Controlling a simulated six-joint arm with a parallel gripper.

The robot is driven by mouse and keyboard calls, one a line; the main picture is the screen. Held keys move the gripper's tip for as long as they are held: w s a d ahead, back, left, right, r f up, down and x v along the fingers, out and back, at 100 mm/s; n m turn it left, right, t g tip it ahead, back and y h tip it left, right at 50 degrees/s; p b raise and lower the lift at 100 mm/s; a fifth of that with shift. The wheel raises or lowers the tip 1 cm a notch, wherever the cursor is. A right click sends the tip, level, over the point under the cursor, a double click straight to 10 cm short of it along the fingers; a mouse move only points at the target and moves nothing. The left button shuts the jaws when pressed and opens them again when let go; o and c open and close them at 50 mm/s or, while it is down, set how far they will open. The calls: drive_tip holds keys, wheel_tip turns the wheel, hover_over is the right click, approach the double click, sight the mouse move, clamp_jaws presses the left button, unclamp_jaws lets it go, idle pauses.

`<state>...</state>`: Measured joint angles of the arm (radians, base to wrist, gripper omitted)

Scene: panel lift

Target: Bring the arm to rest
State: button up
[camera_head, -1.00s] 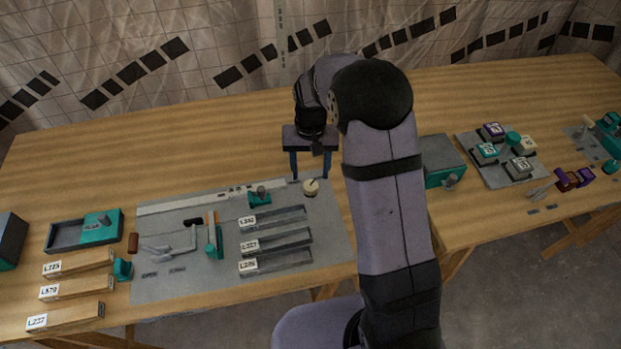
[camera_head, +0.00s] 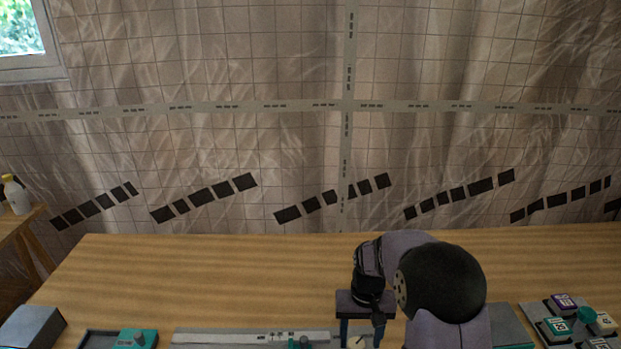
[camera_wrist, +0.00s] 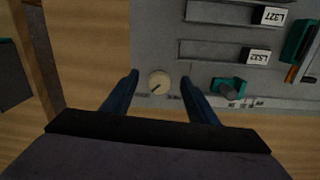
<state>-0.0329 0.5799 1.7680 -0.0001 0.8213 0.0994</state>
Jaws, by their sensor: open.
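My gripper (camera_head: 360,331) is at the bottom of the head view, over the back edge of the grey panel, with its fingertips cut off by the frame. A cream round knob (camera_wrist: 159,82) on the grey panel (camera_wrist: 155,40) shows between the fingertips. I cannot tell the exact height of the fingers above it.
A teal-based lever (camera_wrist: 228,88) and labelled slots (camera_wrist: 225,52) lie close by on the panel. A teal-ended tray (camera_head: 120,338) and a grey box (camera_head: 32,326) stand at left. Labelled blocks (camera_head: 565,302) sit at right. The table's back strip (camera_head: 220,270) is clear.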

drive_tip(key=shift+n+g, duration=0.4)
drive_tip(key=shift+g, duration=0.2)
drive_tip(key=s, duration=0.2)
drive_tip(key=s+f, duration=0.1)
drive_tip(key=s, duration=0.2)
drive_tip(key=s+f, duration=0.1)
drive_tip(key=s, duration=0.1)
drive_tip(key=shift+s+d+f, duration=0.15)
drive_tip(key=shift+s+f, duration=0.05)
drive_tip(key=shift+s, duration=0.1)
drive_tip(key=shift+g, duration=0.3)
drive_tip(key=s, duration=0.4)
drive_tip(key=s+r, duration=0.1)
drive_tip(key=s, duration=0.1)
drive_tip(key=shift+s+d, duration=0.15)
drive_tip(key=shift+s, duration=0.25)
drive_tip(key=s+r+t, duration=0.2)
drive_tip(key=s+r, duration=0.4)
drive_tip(key=shift+d+r, duration=0.35)
drive_tip(key=shift+d, duration=0.05)
